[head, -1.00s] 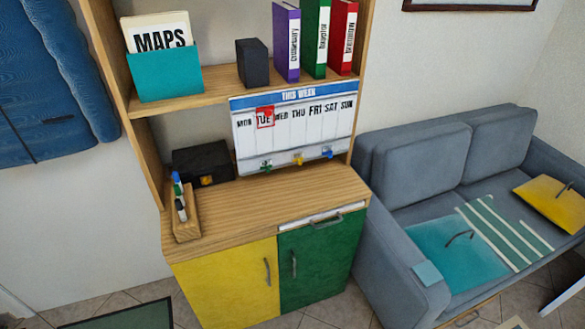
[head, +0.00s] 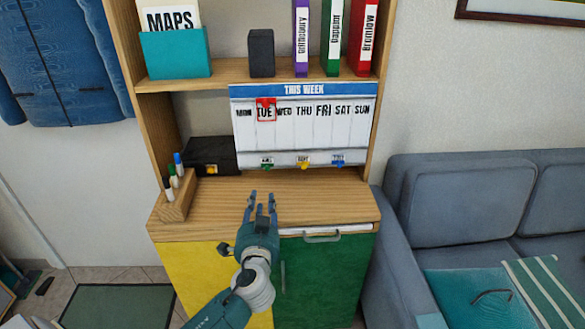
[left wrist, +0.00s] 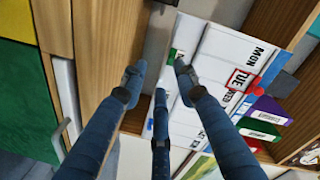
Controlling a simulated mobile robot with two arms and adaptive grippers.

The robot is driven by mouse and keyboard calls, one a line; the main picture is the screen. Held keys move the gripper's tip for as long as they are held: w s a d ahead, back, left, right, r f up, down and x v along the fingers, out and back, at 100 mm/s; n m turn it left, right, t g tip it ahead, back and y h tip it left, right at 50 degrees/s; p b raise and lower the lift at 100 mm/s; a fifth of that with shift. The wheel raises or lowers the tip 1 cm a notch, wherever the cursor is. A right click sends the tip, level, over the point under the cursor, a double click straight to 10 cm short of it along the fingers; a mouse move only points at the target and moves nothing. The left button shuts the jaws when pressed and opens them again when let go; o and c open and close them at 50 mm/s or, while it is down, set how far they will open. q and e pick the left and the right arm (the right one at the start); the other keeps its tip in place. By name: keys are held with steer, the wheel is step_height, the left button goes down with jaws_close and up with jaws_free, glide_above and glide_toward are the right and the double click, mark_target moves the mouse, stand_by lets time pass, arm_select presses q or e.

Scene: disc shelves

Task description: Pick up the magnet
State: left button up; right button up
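A white weekly board (head: 300,137) headed "THIS WEEK" leans at the back of the cabinet top. Along its lower edge are a green magnet (head: 266,164), a yellow magnet (head: 304,163) and a blue magnet (head: 338,160). A red square marker (head: 265,110) frames TUE. My left gripper (head: 261,203) is open and empty, in front of the board and below the green magnet. In the left wrist view, my spread fingers (left wrist: 160,82) point at the board's lower edge, with the green magnet (left wrist: 175,56) partly showing near one fingertip. My right gripper is out of view.
A pen holder (head: 176,197) and a black box (head: 208,156) stand left of the board. The wooden cabinet top (head: 335,203) is clear on the right. A shelf (head: 225,77) with binders overhangs the board. A sofa (head: 440,205) stands at right.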

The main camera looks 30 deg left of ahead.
mark_target(267, 170)
arm_select(q)
steer(key=shift+m+t, duration=0.3)
steer(key=shift+t, duration=0.2)
steer(key=x, duration=0.4)
steer(key=r+p+x, duration=0.1)
steer(key=x, duration=0.3)
steer(key=p+x, duration=0.1)
steer(key=x, duration=0.3)
steer(key=shift+w+d+r, duration=0.25)
steer(key=shift+w+r, duration=0.05)
steer(key=shift+r, duration=0.05)
jaws_close()
